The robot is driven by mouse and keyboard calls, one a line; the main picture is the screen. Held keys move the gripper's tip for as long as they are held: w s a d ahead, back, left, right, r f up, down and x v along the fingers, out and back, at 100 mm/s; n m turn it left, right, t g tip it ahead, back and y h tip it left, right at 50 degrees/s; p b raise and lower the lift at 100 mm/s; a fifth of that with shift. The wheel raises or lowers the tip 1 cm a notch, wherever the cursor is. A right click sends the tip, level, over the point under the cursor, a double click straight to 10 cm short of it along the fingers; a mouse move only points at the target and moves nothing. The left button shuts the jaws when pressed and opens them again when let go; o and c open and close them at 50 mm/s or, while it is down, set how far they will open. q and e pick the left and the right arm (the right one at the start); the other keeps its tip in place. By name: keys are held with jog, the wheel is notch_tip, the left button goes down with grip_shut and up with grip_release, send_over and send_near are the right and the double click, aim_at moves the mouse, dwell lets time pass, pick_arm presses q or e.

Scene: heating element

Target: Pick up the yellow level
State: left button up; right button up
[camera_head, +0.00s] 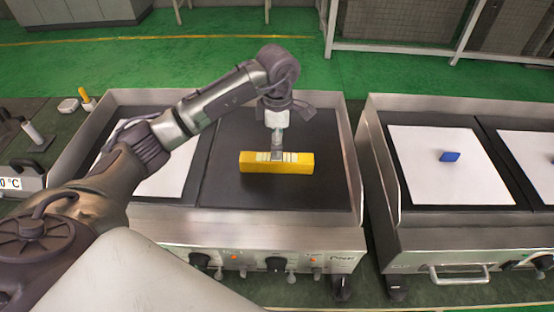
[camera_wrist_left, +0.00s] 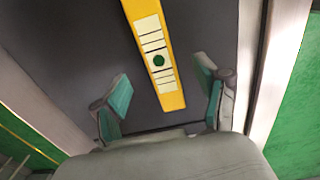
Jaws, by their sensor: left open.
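The yellow level (camera_head: 298,162) lies on the dark right-hand plate of the nearer heating unit in the head view. In the left wrist view my left gripper (camera_wrist_left: 164,92) is open, with green-padded fingers on either side of the level's lower end and a gap to each. I cannot tell its height above the level. My right gripper is not in view.
The heating unit (camera_head: 347,165) has raised metal walls around its plates. A white sheet (camera_head: 165,177) covers its left plate. A second unit (camera_head: 385,190) to the right holds a small blue object (camera_head: 450,156) on a white sheet. The dark plate around the level is clear.

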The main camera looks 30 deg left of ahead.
aim_at(277, 162)
pick_arm(q)
jog(key=shift+f, duration=0.75)
jog(key=shift+w+f, duration=0.15)
jog(key=shift+f, duration=0.4)
notch_tip(277, 162, down, 4)
jog(key=shift+a+f+p, duration=0.1)
jog(key=shift+f+p, duration=0.1)
jog(key=shift+p, duration=0.55)
jog(key=shift+f, duration=0.3)
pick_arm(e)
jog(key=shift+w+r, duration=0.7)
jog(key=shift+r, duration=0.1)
pick_arm(q)
jog(key=shift+c, duration=0.3)
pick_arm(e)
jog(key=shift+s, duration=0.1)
pick_arm(q)
jog(key=shift+c, duration=1.4)
grip_shut()
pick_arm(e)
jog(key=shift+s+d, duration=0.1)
